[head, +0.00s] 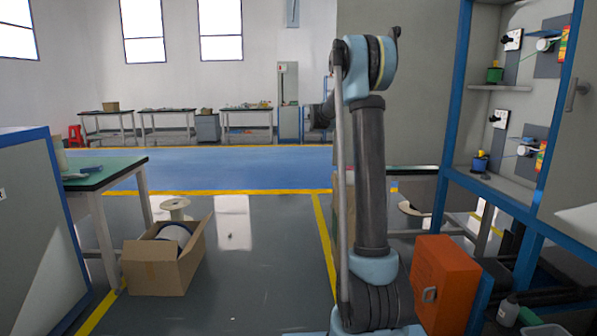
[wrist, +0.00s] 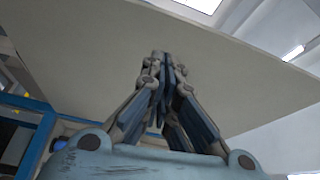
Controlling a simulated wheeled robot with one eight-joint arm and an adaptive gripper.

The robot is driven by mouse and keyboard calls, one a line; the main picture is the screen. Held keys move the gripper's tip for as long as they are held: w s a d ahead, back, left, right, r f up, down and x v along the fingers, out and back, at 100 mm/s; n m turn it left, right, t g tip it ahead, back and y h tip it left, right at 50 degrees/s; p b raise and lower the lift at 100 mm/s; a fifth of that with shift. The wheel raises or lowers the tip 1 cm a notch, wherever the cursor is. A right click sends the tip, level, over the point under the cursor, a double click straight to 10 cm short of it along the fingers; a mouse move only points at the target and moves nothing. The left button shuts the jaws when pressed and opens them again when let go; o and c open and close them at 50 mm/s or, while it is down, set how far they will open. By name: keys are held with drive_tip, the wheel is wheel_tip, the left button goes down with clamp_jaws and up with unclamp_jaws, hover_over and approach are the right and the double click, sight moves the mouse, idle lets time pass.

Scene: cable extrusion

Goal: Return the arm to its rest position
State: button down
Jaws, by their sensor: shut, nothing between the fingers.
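My arm (head: 370,180) stands upright in the middle of the head view, folded at a blue joint near the top. Its end points away from me and is mostly hidden behind the arm in that view. In the wrist view my gripper (wrist: 160,62) is shut, with its fingertips together and nothing between them. A flat pale panel (wrist: 90,60) fills much of the background behind the fingers.
A blue-framed machine (head: 450,100) with shelves and spools stands close on the right. An orange box (head: 445,283) sits on the floor beside my arm. A cardboard box (head: 165,270) and a green-topped table (head: 100,172) are at left. The blue floor lane (head: 230,165) is clear.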

drive_tip(key=s+a+r+n+t+y, duration=0.1)
drive_tip(key=s+a+r+n+y, duration=0.1)
drive_tip(key=s+a+n+y, duration=1)
drive_tip(key=s+a+f+n+g, duration=0.2)
drive_tip(key=s+f, duration=0.2)
drive_tip(key=s, duration=0.5)
drive_tip(key=s+a+f+n+g, duration=0.1)
drive_tip(key=s+f+n+g, duration=0.15)
drive_tip(key=s+f, duration=0.4)
drive_tip(key=s+d+f+n+g+h, duration=0.1)
drive_tip(key=s+d+f+n+g, duration=0.1)
drive_tip(key=s+f, duration=0.8)
drive_tip(key=s+d+f+n+g+h, duration=0.1)
drive_tip(key=s+d+f+g, duration=0.2)
drive_tip(key=s+f, duration=0.7)
drive_tip(key=s+d+f+n+g+h, duration=0.2)
drive_tip(key=s+f+g, duration=0.4)
drive_tip(key=s, duration=1.7)
wheel_tip(320, 180, down, 4)
drive_tip(key=shift+d+r+n, duration=0.1)
drive_tip(key=shift+d+n, duration=0.25)
drive_tip(key=shift+d, duration=0.3)
drive_tip(key=shift+w+f, duration=0.2)
drive_tip(key=shift+w, duration=0.3)
